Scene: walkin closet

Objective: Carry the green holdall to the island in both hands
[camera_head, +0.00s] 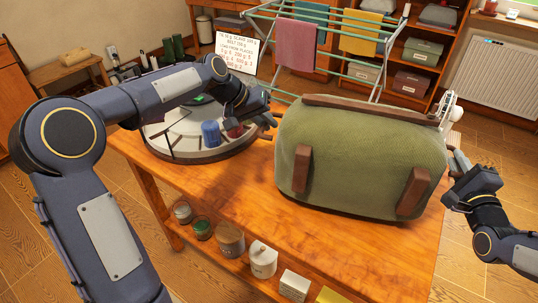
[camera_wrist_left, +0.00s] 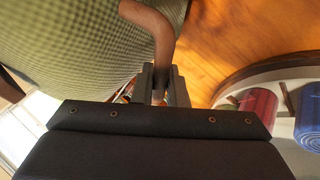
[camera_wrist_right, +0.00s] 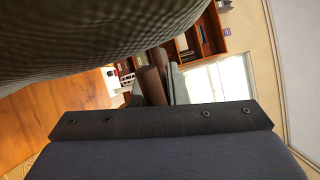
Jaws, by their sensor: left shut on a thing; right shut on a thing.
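The green holdall (camera_head: 360,150), with brown straps and brown end handles, is over the wooden island top (camera_head: 235,210). Whether its underside touches the wood I cannot tell. My left gripper (camera_head: 268,113) is at the holdall's left end. In the left wrist view its fingers (camera_wrist_left: 160,84) are shut on a brown handle (camera_wrist_left: 152,22), with the green side (camera_wrist_left: 80,40) close by. My right gripper (camera_head: 456,166) is at the right end. In the right wrist view its fingers (camera_wrist_right: 153,85) are around the other brown handle, under the dark fabric (camera_wrist_right: 90,35).
A round divided tray (camera_head: 205,154) with a blue roll (camera_head: 211,133) and a red one stands on the island, left of the holdall. Several jars and boxes (camera_head: 263,260) sit on the lower shelf. A drying rack (camera_head: 330,40) stands behind. The front island top is clear.

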